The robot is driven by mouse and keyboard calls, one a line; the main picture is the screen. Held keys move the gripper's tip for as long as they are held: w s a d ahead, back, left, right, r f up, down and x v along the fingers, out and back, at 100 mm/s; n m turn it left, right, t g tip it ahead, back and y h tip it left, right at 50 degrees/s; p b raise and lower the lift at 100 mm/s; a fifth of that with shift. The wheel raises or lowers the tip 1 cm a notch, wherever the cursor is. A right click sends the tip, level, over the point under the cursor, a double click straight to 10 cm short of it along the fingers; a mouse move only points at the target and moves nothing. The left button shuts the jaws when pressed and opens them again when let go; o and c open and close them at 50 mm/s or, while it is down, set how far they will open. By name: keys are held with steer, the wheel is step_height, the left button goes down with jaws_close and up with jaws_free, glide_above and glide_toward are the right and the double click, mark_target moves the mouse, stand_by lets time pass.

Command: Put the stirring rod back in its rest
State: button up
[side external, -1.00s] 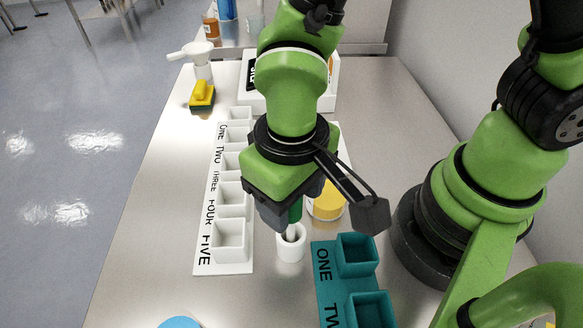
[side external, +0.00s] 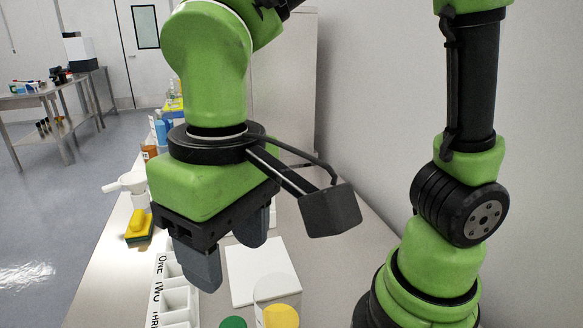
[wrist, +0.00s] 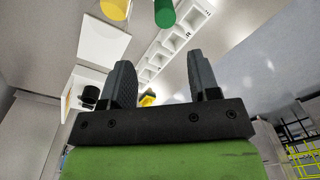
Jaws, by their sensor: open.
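The stirring rod's green handle end (side external: 232,322) shows at the bottom edge of the side view. It also shows as a green cylinder (wrist: 164,13) at the top of the wrist view. The rest of the rod and its white round holder are out of frame, so how it sits cannot be seen now. My gripper (side external: 228,264) is open and empty, raised above the bench and clear of the rod. In the wrist view its two fingers (wrist: 160,62) stand wide apart with nothing between them.
A clear container with yellow contents (side external: 281,316) stands right beside the green handle. A white lettered tray (side external: 176,298) lies to the left, with a flat white plate (side external: 256,270) behind.

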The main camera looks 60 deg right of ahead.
steer(key=s+d+r+m+t, duration=0.2)
steer(key=d+r+t, duration=0.1)
steer(key=d, duration=0.3)
steer(key=s+d+r+m+t+y, duration=0.1)
steer(key=s+d+r+t, duration=0.1)
steer(key=d, duration=0.5)
steer(key=shift+d+r+m+t+y, duration=0.3)
steer(key=shift+r+m+t, duration=0.1)
steer(key=shift+r+t, duration=0.55)
